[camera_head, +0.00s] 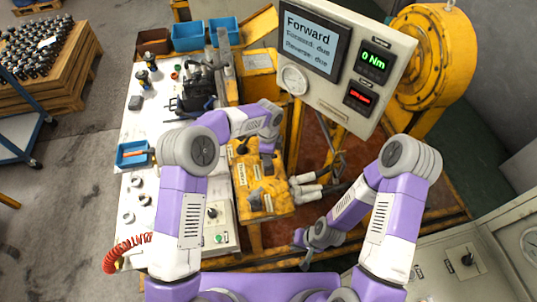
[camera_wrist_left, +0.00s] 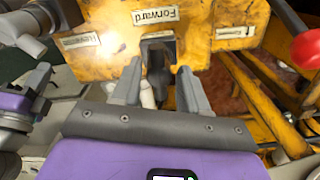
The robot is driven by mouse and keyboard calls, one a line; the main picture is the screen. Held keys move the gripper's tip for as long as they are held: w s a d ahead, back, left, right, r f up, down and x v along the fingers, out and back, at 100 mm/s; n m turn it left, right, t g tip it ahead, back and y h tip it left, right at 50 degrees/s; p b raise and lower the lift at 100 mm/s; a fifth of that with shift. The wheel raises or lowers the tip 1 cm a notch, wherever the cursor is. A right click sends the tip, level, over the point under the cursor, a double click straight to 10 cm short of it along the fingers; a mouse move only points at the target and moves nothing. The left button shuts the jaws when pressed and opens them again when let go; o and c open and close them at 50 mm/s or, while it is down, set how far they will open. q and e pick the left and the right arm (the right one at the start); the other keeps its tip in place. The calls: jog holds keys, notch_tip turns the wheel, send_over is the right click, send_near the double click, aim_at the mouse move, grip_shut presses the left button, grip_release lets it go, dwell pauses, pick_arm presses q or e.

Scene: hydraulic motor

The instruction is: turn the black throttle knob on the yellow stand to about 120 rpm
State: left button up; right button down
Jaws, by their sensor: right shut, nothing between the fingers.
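The yellow stand (camera_head: 280,203) is in the middle of the head view, with pale labels on its top. A small black knob (camera_head: 242,147) stands at its upper left; I cannot tell for sure that it is the throttle knob. My left gripper (camera_head: 267,160) is over the stand, partly hidden by its arm. In the left wrist view its open fingers (camera_wrist_left: 158,92) point at a dark slotted part (camera_wrist_left: 157,55) below the upside-down "Forward" label. Contact is unclear. My right gripper (camera_head: 304,254) is shut and empty, low and right of the stand.
A panel (camera_head: 333,88) reads "Forward" and "0 Nm"; its red digits are unreadable. A yellow motor housing (camera_head: 437,60) stands behind it. A white table (camera_head: 135,190) with blue bins and parts is at left. A red ball knob (camera_wrist_left: 306,48) is right in the wrist view.

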pick_arm(q)
jog(key=shift+o, duration=0.7)
jog(key=shift+f, duration=0.1)
notch_tip(320, 180, up, 8)
jog(key=shift+f, duration=0.15)
